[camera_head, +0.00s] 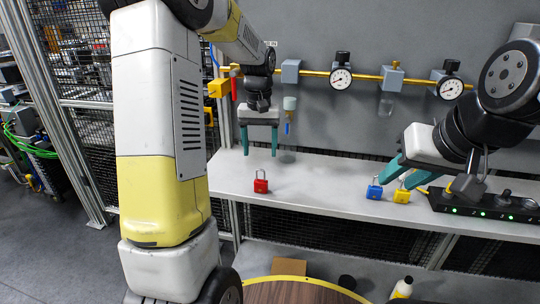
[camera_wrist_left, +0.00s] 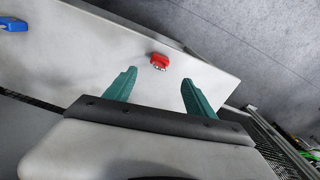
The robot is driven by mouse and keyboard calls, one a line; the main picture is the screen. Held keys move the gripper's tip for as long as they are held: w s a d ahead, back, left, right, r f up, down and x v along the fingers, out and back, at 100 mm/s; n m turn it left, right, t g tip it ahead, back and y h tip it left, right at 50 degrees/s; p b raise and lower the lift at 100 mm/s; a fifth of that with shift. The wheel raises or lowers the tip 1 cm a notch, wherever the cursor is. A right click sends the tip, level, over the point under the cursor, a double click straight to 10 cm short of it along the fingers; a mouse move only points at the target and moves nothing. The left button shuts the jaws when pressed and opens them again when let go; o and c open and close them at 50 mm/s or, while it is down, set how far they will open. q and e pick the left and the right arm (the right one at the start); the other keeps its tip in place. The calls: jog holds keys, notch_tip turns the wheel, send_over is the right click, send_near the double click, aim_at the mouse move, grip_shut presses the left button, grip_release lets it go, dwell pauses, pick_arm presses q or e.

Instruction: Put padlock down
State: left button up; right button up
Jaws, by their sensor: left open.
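A red padlock (camera_head: 261,186) stands upright on the grey shelf (camera_head: 315,187). In the left wrist view the red padlock (camera_wrist_left: 159,61) lies beyond the fingertips, with nothing between them. My left gripper (camera_head: 260,150) is open and empty, above and behind the red padlock. A blue padlock (camera_head: 374,192) and a yellow padlock (camera_head: 401,196) stand further right. The blue padlock (camera_wrist_left: 13,24) shows at the wrist view's left edge. My right gripper (camera_head: 393,184) has its fingers apart, with tips close to the blue and yellow padlocks; whether they touch is unclear.
A black panel with green lights (camera_head: 487,208) sits at the shelf's right end. A yellow pipe with gauges (camera_head: 340,79) runs along the back wall. A clear cylinder (camera_head: 288,130) hangs beside my left gripper. The shelf between the red and blue padlocks is clear.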

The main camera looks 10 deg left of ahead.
pick_arm(q)
jog(key=shift+r, duration=0.4)
jog(key=s+d+r+m+t+h, duration=0.1)
jog(key=s+r+t, duration=0.2)
jog(key=s, duration=0.8)
jog(key=s+d+r+m+t+h, duration=0.1)
jog(key=s+r, duration=0.5)
jog(key=s, duration=0.6)
jog(key=shift+d+r+t, duration=0.2)
jog(key=shift+d+t, duration=0.35)
jog(key=shift+t, duration=0.55)
jog(key=shift+s, duration=0.1)
